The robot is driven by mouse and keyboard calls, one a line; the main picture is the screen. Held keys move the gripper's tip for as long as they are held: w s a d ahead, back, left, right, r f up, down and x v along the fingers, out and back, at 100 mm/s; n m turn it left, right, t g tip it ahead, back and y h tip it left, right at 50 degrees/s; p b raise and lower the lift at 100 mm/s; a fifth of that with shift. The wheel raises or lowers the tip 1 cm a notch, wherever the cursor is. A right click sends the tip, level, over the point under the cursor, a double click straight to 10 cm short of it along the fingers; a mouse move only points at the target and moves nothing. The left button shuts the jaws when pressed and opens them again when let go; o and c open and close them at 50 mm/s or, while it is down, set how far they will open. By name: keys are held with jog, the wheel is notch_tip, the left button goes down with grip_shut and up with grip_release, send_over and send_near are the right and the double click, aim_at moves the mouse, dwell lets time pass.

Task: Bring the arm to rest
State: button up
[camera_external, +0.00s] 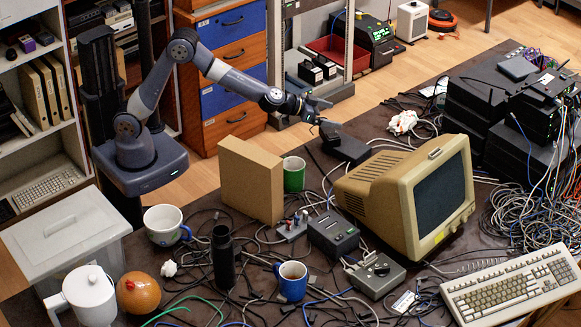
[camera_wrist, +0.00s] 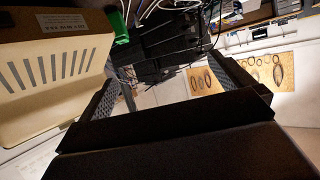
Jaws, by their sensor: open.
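My gripper (camera_external: 326,112) is at the end of my arm, which reaches out to the right from my base at the left. It hangs in the air over the far side of the cluttered table (camera_external: 400,95). Its fingers are apart, with nothing seen between them.
A beige monitor (camera_external: 375,186) stands right of my gripper; its vented casing (camera_wrist: 50,65) fills the wrist view's left. A brown panel (camera_external: 245,180), a green cup (camera_external: 294,174) and a blue mug (camera_external: 292,281) stand below the arm. Black devices (camera_external: 505,120) and cables crowd the right.

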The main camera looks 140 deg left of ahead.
jog(key=w+d+r+m+t+h+b, duration=0.1)
jog(key=w+d+r+m+t+h, duration=0.1)
jog(key=w+d+r, duration=0.35)
jog(key=w+d+r+m+t+h+b, duration=0.1)
jog(key=w+d+r+m+t+b, duration=0.1)
jog(key=w+d, duration=0.7)
jog(key=d+m+t+h+b, duration=0.1)
jog(key=d+m+h+b, duration=0.1)
jog(key=d, duration=1.7)
jog(key=shift+w+d+r+m+t+h, duration=0.2)
jog(key=shift+r+m+t+h, duration=0.25)
jog(key=shift+m+h, duration=0.45)
